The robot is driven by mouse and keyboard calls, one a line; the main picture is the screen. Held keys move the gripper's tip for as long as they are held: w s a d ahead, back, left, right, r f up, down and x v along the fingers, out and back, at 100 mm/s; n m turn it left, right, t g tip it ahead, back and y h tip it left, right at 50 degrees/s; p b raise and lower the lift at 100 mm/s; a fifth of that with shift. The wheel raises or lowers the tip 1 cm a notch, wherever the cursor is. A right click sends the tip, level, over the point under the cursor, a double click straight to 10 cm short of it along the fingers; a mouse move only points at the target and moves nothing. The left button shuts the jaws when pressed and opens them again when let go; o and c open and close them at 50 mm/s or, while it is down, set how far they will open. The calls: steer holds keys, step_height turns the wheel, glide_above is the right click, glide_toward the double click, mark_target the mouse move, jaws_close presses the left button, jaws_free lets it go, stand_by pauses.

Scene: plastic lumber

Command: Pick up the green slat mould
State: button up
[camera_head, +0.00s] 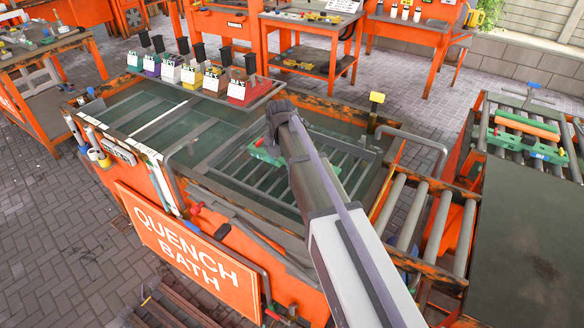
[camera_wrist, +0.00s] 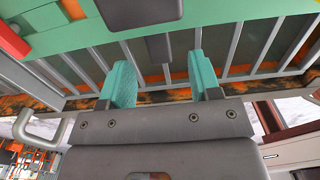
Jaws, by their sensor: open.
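The green slat mould (camera_wrist: 50,38) fills the top of the wrist view, with a red part at its left and grey pieces on it. In the head view the mould (camera_head: 264,156) lies over the barred rack in the quench bath, partly hidden by my arm. My gripper (camera_wrist: 161,75) is open, its two teal fingers apart with only rack bars and a grey piece showing between them. The mould lies just beyond the fingertips in the wrist view; whether they touch cannot be told. In the head view my gripper (camera_head: 270,138) is mostly hidden behind the wrist.
The quench bath (camera_head: 150,125) has raised orange edges and a curved grey rail. Labelled coloured containers (camera_head: 212,80) stand on a shelf behind it. A roller conveyor (camera_head: 412,215) lies at right, with another green and orange mould (camera_head: 527,125) on rollers beyond.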

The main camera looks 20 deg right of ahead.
mark_target(282, 170)
step_height(282, 170, down, 4)
steer(key=b, duration=0.3)
steer(key=shift+f, duration=0.2)
steer(key=shift+r, duration=0.2)
jaws_close()
